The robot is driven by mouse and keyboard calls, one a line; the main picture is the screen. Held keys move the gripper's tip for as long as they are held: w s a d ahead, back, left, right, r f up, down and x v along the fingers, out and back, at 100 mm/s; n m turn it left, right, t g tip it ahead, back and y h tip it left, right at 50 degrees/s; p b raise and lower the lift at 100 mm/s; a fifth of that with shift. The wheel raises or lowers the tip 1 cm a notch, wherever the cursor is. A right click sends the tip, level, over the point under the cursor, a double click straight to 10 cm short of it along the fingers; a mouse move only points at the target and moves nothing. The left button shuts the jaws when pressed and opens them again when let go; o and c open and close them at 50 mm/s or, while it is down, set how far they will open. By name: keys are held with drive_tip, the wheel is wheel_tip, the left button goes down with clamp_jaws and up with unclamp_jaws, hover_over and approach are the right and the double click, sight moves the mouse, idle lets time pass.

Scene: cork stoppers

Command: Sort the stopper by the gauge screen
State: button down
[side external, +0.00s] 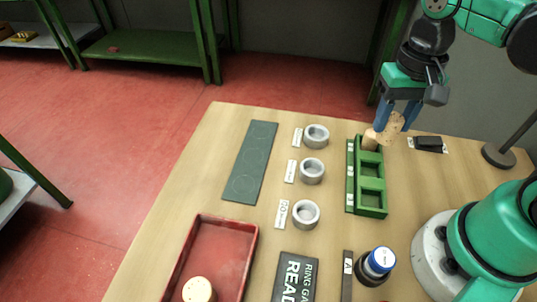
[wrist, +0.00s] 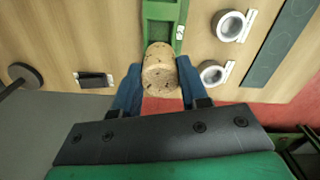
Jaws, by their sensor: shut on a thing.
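My gripper (side external: 397,112) is shut on a speckled cork stopper (side external: 391,127), over the far end of the green rack (side external: 371,196). The stopper also shows between the blue fingers in the wrist view (wrist: 160,78). A paler cork part (side external: 370,140) shows at the rack's far compartment; I cannot tell whether it is a separate stopper. The nearer rack compartments look empty. Another cork stopper (side external: 198,290) is in the red tray (side external: 252,240).
Three grey rings (side external: 316,135) stand in a row with label cards, left of the rack. A blue-topped round object (side external: 381,260) stands at the front. A black device (side external: 428,144) lies right of the rack.

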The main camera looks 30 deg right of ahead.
sight(387, 135)
drive_tip(key=shift+f, duration=3.2)
drive_tip(key=shift+f, duration=1.3)
drive_tip(key=shift+c, duration=1.9)
unclamp_jaws()
drive_tip(key=shift+r, duration=2.75)
drive_tip(key=w+r+n+t, duration=0.5)
drive_tip(key=w+n+t, duration=0.1)
drive_tip(key=t, duration=0.1)
drive_tip(key=shift+a+r, duration=0.3)
drive_tip(key=shift+a, duration=0.05)
